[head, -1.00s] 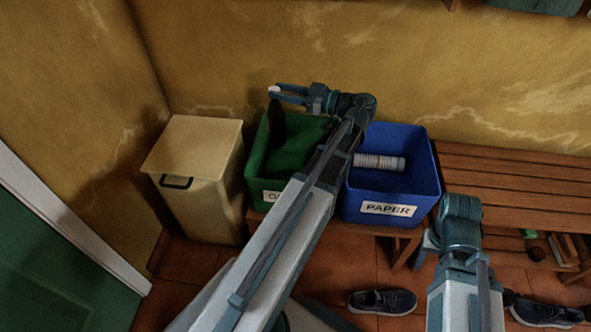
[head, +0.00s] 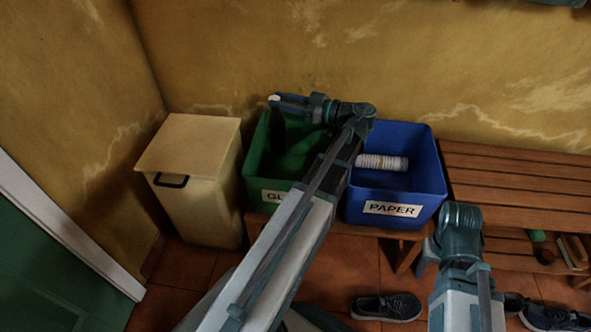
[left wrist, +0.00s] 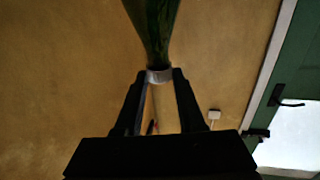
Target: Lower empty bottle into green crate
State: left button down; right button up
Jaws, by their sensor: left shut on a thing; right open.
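The green crate (head: 252,165) stands on the low bench between the cream bin and the blue crate. My left gripper (head: 275,99) is above its back left part, shut on the neck of the bottle. In the left wrist view the dark green glass bottle (left wrist: 152,32) has a pale neck end (left wrist: 158,75) between the fingers.
The blue PAPER crate (head: 392,208) holds a white ribbed roll (head: 382,162). The cream lidded bin (head: 190,150) stands left of the green crate. A slatted wooden bench (head: 510,180) is at right, with shoes (head: 385,307) on the floor. The wall is close behind.

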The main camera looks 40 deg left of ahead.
pick_arm(q)
jog(key=shift+f+b, duration=4.65)
jog(key=shift+f, duration=0.15)
jog(key=shift+f+b, duration=1.2)
jog(key=shift+c, duration=2.2)
grip_release()
notch_tip(320, 180, up, 20)
jog(key=p, duration=2)
notch_tip(320, 180, up, 10)
jog(key=p, duration=1.1)
send_over(285, 135)
jog(key=shift+w+d+r+t, duration=0.15)
jog(key=shift+d+r+t, duration=0.05)
jog(key=shift+d+t, duration=0.1)
